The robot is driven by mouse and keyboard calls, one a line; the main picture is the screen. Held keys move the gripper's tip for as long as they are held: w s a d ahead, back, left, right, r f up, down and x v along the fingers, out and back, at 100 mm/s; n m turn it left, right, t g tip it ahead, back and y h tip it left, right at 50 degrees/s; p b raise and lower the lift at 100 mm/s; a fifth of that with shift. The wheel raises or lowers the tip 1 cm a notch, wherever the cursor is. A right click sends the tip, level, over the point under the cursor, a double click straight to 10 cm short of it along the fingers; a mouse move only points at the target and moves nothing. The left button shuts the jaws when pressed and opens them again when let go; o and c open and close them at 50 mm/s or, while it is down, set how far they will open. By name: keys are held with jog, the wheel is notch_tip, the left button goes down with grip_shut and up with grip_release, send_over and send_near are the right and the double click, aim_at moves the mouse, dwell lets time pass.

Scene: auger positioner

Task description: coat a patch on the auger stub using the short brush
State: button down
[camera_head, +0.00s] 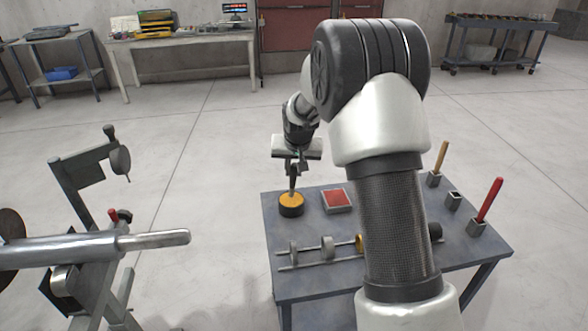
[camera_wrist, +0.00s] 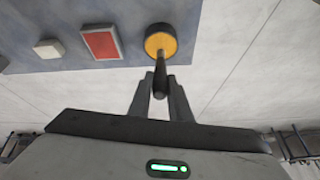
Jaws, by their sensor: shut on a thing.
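My gripper (camera_head: 292,163) is shut on a short dark-handled brush (camera_head: 293,183), which points down. In the wrist view my gripper (camera_wrist: 160,91) has its fingers on either side of the brush's dark handle (camera_wrist: 160,75). The brush's lower end is at the orange top of a round black pot (camera_head: 291,211) on the table's far left corner; the pot also shows in the wrist view (camera_wrist: 165,31). I cannot tell whether the bristles touch the orange surface. The auger stub (camera_head: 155,239) is a bare grey shaft end at left, held near level on a stand.
The blue-grey table (camera_head: 300,283) bears a red-filled tray (camera_head: 337,200), a rail rack (camera_head: 327,246) and an empty holder (camera_head: 454,200). A wooden-handled tool (camera_head: 441,157) and red-handled tool (camera_head: 490,199) stand in holders. The wrist view shows a pale block (camera_wrist: 48,49). Floor separates stand and table.

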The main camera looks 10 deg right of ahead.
jog(key=shift+f+b, duration=0.5)
jog(key=shift+f, duration=0.1)
dwell(1.5)
jog(key=shift+r, duration=0.15)
jog(key=shift+r+p, duration=2.05)
jog(key=shift+r, duration=1.35)
